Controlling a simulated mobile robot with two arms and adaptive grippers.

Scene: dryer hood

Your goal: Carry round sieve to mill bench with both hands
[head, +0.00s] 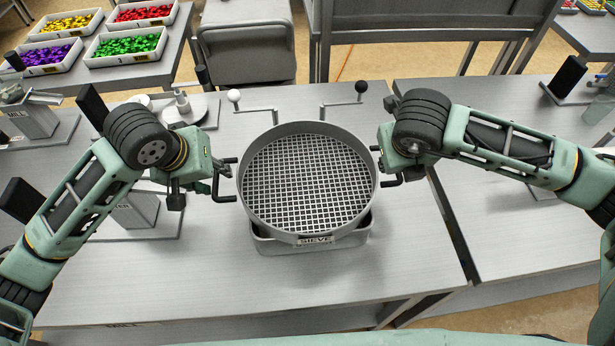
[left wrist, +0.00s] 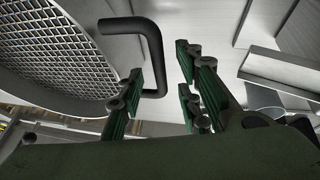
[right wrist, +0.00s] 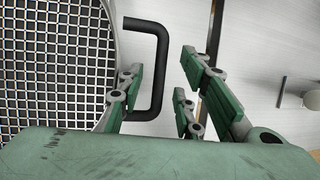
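The round sieve (head: 307,185) is a grey ring with a square mesh and a SIEVE label at its front. It sits level over a pale tray (head: 311,246) on a grey bench, which may be the mill bench (head: 125,290); its front-edge label seems to read MILL. The sieve has a black handle on each side. My left gripper (left wrist: 158,88) is open, with the left handle (left wrist: 152,45) between its fingers, apparently not clamped. My right gripper (right wrist: 158,85) is open around the right handle (right wrist: 157,70), also with a visible gap.
Two cranks with a white knob (head: 234,95) and a black knob (head: 361,87) stand behind the sieve. Small machines (head: 140,208) stand at the left. A second bench (head: 500,220) lies right, across a narrow gap. The bench front is clear.

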